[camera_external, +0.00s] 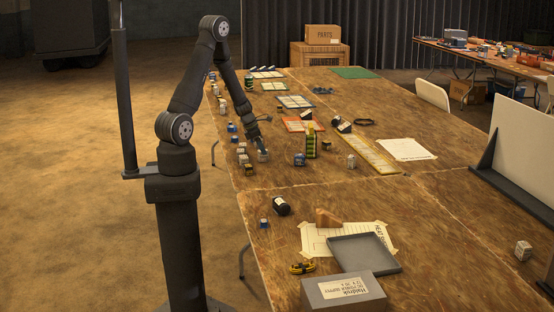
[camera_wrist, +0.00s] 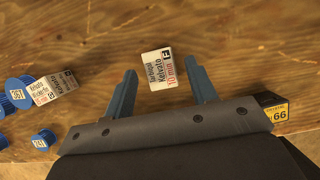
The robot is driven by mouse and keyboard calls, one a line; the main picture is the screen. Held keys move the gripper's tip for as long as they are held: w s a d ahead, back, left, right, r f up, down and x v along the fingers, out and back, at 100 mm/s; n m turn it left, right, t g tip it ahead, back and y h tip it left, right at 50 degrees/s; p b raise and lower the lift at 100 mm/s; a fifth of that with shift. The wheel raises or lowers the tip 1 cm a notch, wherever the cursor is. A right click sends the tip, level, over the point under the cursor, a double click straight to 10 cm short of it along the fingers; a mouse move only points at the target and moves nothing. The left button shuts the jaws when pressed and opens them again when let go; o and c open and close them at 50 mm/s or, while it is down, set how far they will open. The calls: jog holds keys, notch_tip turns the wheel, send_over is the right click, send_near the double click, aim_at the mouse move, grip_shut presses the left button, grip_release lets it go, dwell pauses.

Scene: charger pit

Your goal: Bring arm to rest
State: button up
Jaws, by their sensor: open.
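My gripper (camera_external: 262,148) hangs low over the left side of the long wooden table (camera_external: 285,180). In the wrist view, the two blue fingers of my gripper (camera_wrist: 161,72) are spread apart. A small white labelled box (camera_wrist: 158,80) shows between their tips and a little beyond them, with bare wood visible on both sides of it. A pale box also shows just under the fingers in the external view (camera_external: 263,157). I cannot tell the exact height of the fingers above it.
A yellow-labelled box (camera_wrist: 275,112) is at right. A grey tray (camera_external: 364,254) lies near the front.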

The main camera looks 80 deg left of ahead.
jog(key=v, duration=1)
jog(key=x, duration=1.2)
jog(key=shift+f, duration=0.4)
notch_tip(320, 180, up, 5)
jog(key=shift+f, duration=0.1)
jog(key=d+r, duration=0.7)
jog(key=d, duration=0.5)
jog(key=w+d+m+h, duration=0.1)
jog(key=w+d+m, duration=0.2)
jog(key=d, duration=0.7)
jog(key=w+d+m+h, duration=0.1)
jog(key=w+d+m, duration=0.2)
jog(key=d, duration=0.7)
jog(key=shift+f+g, duration=0.2)
jog(key=shift+g, duration=0.2)
